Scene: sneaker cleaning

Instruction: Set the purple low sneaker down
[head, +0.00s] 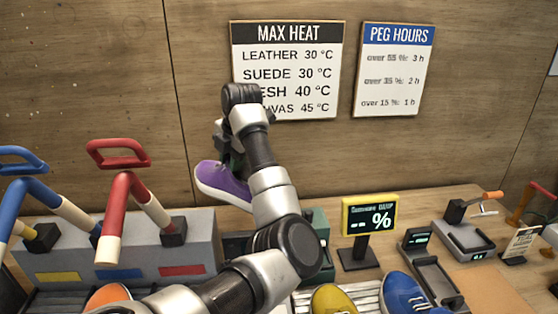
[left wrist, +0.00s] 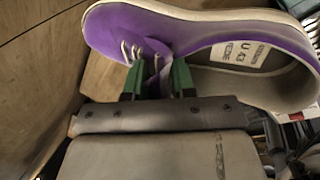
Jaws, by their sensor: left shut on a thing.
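The purple low sneaker (head: 222,184) has a white sole and hangs in the air in front of the wooden wall in the head view. My left gripper (left wrist: 158,80) is shut on it, with green fingers at the tongue and opening edge. In the left wrist view the purple sneaker (left wrist: 200,36) fills the top, with its opening and a label inside visible. In the head view my arm hides part of the sneaker and most of the gripper. My right gripper is not in view.
A grey unit (head: 190,255) with red and blue pegs stands at left. An orange shoe (head: 108,296), a yellow shoe (head: 333,300) and a blue shoe (head: 407,294) are at the front. A percent display (head: 370,215) and small devices (head: 466,238) stand right.

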